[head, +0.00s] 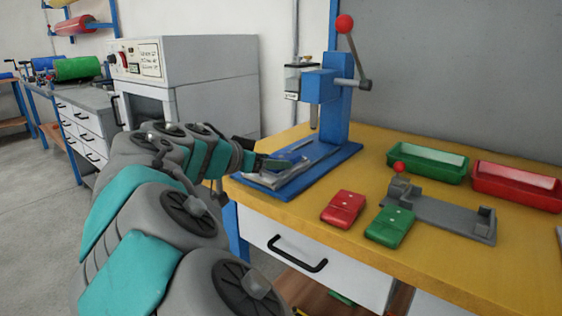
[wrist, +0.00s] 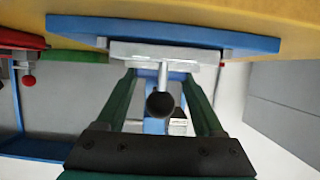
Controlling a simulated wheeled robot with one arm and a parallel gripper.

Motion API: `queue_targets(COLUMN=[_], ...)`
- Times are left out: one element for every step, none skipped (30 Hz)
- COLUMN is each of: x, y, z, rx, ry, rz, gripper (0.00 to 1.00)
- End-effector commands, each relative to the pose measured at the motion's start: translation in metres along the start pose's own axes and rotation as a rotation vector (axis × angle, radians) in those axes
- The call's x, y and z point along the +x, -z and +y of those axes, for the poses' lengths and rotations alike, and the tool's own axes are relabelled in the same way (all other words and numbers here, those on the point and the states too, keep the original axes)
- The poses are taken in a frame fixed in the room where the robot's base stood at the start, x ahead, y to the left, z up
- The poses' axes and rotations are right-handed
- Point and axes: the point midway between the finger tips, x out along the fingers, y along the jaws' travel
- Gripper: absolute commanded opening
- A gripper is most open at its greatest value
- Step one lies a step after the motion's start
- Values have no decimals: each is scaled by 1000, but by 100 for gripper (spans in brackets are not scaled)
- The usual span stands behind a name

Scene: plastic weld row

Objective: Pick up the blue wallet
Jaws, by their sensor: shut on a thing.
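My gripper (head: 272,164) is at the front left of the blue press base. In the wrist view its two dark green fingers (wrist: 163,82) stand apart and reach a light grey block (wrist: 165,50) at the press base. The gripper appears shut on this block, which also shows in the head view (head: 284,178). A grey rod with a black round end (wrist: 160,104) shows between the fingers. A red wallet-like item (head: 344,208) and a green one (head: 390,227) lie on the yellow bench, right of my gripper.
The blue press (head: 337,105) with its red-balled lever stands behind the block. A grey fixture (head: 440,216), a green bin (head: 428,165) and a red bin (head: 516,186) occupy the bench's right side.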

Motion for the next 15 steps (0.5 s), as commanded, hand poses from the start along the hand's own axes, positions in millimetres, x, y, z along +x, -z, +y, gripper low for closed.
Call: queue_targets(x=[0, 0, 0, 0, 0, 0, 0, 0, 0, -1, -1, -2, -3, -4, -5], y=[0, 0, 0, 0, 0, 0, 0, 0, 1, 2, 3, 5, 6, 9, 12], z=[0, 0, 0, 0, 0, 0, 0, 0, 0, 0, 0, 0, 0, -1, -1], rx=[0, 0, 0, 0, 0, 0, 0, 0, 0, 1, 1, 1, 1, 1, 1], ry=[0, 0, 0, 0, 0, 0, 0, 0, 0, 0, 0, 1, 1, 1, 1], rz=[0, 0, 0, 0, 0, 0, 0, 0, 0, 0, 0, 0, 1, 1, 1], gripper=[14, 10, 6, 6, 5, 5, 5, 5, 5, 5, 5, 5, 5, 5, 5])
